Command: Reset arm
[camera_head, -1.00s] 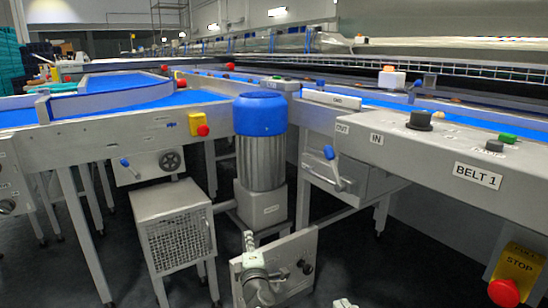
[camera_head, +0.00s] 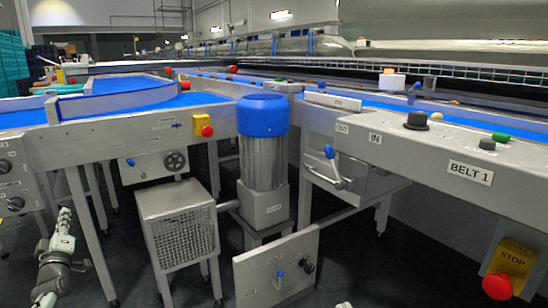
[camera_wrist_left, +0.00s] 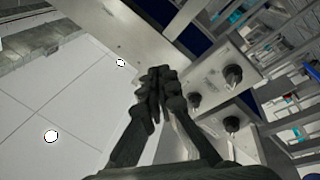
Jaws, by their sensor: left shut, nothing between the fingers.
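My left gripper (camera_head: 64,215) is at the lower left of the head view, low in front of the conveyor frame and left of the mesh-sided box. In the left wrist view its dark fingers (camera_wrist_left: 157,75) are together, with nothing between them. Beyond the fingers, a grey panel with black knobs (camera_wrist_left: 232,76) shows to their right. I cannot tell the gap between fingers and panel.
The BELT 1 console (camera_head: 470,172) is at the right, with a red stop button (camera_head: 497,287) below. Dark floor is open at lower right.

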